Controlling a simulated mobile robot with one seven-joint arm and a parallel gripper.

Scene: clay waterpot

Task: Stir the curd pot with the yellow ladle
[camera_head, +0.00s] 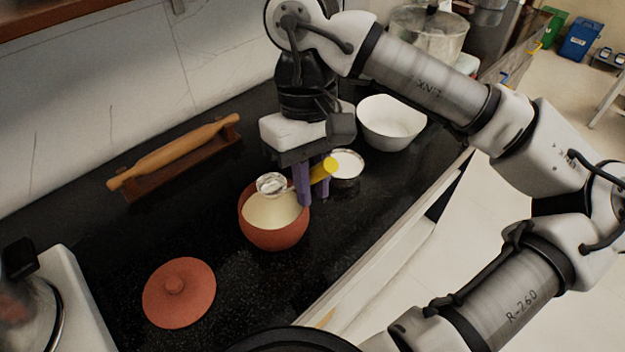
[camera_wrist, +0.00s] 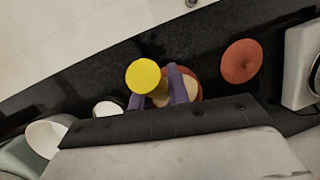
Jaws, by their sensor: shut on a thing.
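The clay curd pot (camera_head: 273,236) stands upright and uncovered on the black counter, with pale curd (camera_head: 272,212) inside. My gripper (camera_head: 312,190), with purple fingers, is shut on the yellow ladle (camera_head: 325,169) at the right of the pot's rim. The ladle's silver bowl (camera_head: 271,184) shows over the far side of the pot's mouth; I cannot tell whether it touches the rim or the curd. In the wrist view the ladle's round yellow end (camera_wrist: 143,77) faces the camera between the fingers and hides part of the pot (camera_wrist: 193,86).
A clay lid (camera_head: 180,292) lies on the counter at front left. A rolling pin (camera_head: 178,151) on a wooden stand is at the back left. A small steel bowl (camera_head: 347,166) and a white bowl (camera_head: 391,122) stand right of the pot. Counter between lid and pot is clear.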

